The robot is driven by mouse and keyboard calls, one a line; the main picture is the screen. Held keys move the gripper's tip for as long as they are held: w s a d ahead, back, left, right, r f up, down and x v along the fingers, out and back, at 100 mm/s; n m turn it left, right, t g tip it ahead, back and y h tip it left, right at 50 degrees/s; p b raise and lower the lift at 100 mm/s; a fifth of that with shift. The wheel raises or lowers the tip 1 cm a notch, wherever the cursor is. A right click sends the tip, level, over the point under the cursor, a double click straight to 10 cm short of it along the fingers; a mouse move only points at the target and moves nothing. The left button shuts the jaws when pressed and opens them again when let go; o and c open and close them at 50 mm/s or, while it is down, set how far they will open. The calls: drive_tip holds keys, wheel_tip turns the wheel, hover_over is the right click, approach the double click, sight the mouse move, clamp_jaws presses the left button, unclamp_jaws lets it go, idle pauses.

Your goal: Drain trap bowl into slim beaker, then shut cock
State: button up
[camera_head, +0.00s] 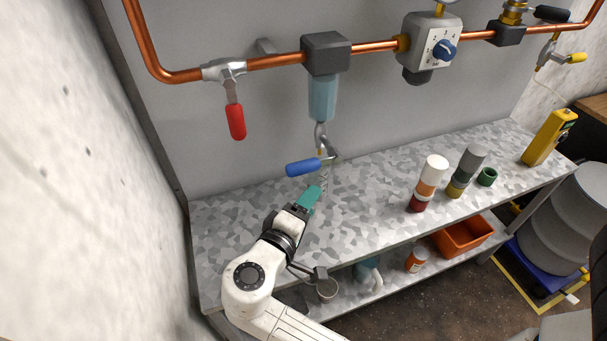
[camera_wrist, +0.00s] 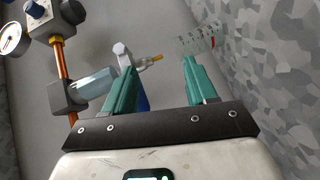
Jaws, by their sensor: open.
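The pale blue trap bowl (camera_head: 323,98) hangs under a dark block on the copper pipe; it also shows in the wrist view (camera_wrist: 92,86). Below it is the drain cock (camera_head: 323,140) with a blue lever (camera_head: 303,167) pointing left; its yellow outlet (camera_wrist: 151,60) shows in the wrist view. The clear slim beaker (camera_head: 323,181) is near the bench surface below the cock; its markings show in the wrist view (camera_wrist: 200,41). My gripper (camera_head: 314,192) has teal fingers, open and apart in the wrist view (camera_wrist: 159,70). The beaker lies beyond the fingertips. Its liquid level is unclear.
A red-handled valve (camera_head: 235,118) hangs left of the bowl, and a regulator (camera_head: 432,45) sits to the right. Bottles (camera_head: 429,183), a green cup (camera_head: 487,177) and a yellow device (camera_head: 549,138) stand on the bench's right. The bench's left part is clear.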

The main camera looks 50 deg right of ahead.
sight(305, 161)
drive_tip(key=w+a+r+h+b, duration=0.2)
drive_tip(key=w+a+r+h, duration=0.1)
drive_tip(key=a+h, duration=0.1)
drive_tip(key=shift+n+t, duration=0.3)
drive_tip(key=shift+t, duration=0.1)
drive_tip(key=p+x, duration=0.1)
drive_tip(key=x, duration=0.4)
drive_tip(key=p+x, duration=0.1)
drive_tip(key=x, duration=0.5)
drive_tip(key=shift+w+f, duration=0.1)
drive_tip(key=shift+w, duration=0.15)
drive_tip(key=shift+c, duration=0.5)
clamp_jaws()
